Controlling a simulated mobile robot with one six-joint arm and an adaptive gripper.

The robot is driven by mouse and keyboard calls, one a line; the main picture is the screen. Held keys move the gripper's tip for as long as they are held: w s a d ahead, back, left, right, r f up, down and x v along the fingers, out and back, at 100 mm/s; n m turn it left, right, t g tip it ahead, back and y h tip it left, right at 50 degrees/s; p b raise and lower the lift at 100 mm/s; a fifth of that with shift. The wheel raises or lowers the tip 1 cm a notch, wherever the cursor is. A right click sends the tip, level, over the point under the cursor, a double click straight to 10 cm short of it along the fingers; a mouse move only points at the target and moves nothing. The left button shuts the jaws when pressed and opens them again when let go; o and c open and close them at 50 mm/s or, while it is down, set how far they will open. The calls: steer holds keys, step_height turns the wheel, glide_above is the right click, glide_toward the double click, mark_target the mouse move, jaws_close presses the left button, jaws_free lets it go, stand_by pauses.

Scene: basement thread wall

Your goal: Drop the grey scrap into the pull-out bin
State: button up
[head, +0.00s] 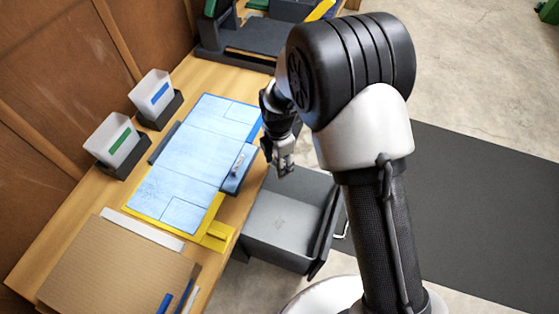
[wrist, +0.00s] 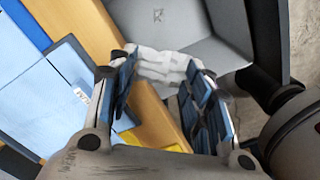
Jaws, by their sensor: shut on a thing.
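A crumpled pale grey scrap (wrist: 163,66) sits between the two fingertips of my gripper (wrist: 160,80) in the wrist view. The fingers are shut on it, with blue pads on both sides. In the head view my gripper (head: 281,164) is just off the table's right edge, at the back edge of the bin; the scrap is too small to tell apart from the fingers there. The dark grey pull-out bin (head: 275,215) is drawn out from under the table, open at the top, and its visible floor looks bare. The bin (wrist: 200,40) also shows beyond the fingertips in the wrist view.
The wooden table (head: 70,205) holds a blue-white mat (head: 190,150), a small blue block (head: 238,170) at its right side, two white cups (head: 115,138) in dark holders, and a cardboard sheet (head: 115,265). A dark floor mat (head: 465,200) lies right.

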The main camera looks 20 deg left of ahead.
step_height(320, 180, down, 5)
steer(key=b, duration=0.2)
steer(key=shift+r+b, duration=0.2)
steer(key=shift+b, duration=0.15)
steer(key=o, duration=0.7)
steer(key=shift+o, duration=0.2)
step_height(320, 180, up, 12)
stand_by(0.4)
